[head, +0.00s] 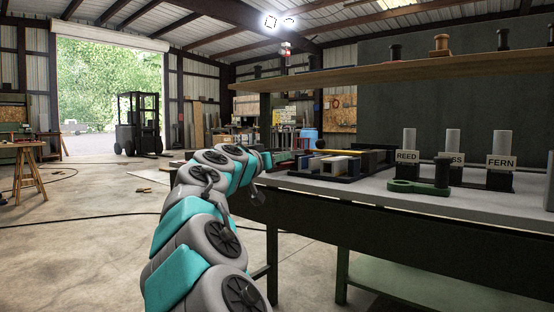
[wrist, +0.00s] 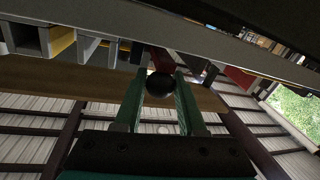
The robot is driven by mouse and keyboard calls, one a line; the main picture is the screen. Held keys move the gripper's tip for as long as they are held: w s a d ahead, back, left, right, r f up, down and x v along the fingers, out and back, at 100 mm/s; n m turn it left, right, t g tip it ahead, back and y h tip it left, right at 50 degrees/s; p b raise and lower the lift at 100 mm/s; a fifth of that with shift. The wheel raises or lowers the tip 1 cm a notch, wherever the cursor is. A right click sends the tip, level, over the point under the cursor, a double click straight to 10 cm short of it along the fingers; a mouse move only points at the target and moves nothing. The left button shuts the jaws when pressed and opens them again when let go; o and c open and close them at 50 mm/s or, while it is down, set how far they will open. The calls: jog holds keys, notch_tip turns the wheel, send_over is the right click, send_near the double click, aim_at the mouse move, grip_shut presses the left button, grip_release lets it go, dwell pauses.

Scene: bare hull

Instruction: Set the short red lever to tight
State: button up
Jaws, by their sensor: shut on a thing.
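A black ball knob (wrist: 159,85) sits between the two green fingers of my gripper (wrist: 160,88) in the wrist view. A short red lever (wrist: 161,58) shows just behind the knob and seems to carry it. My gripper is shut on this knob. In the head view my gripper (head: 284,157) is at the left end of the bench, small and partly hidden by my own arm. The lever cannot be made out clearly there. No marking for tight is readable in either view.
The bench top (head: 360,187) holds a rack of open blocks (head: 335,165) right of my gripper. Further right are a green wrench-like piece (head: 418,187) and labelled posts, including FERN (head: 501,162). A wooden shelf (head: 400,73) overhangs the bench. The floor (head: 90,215) at left is mostly clear.

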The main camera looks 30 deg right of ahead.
grip_shut()
dwell(0.9)
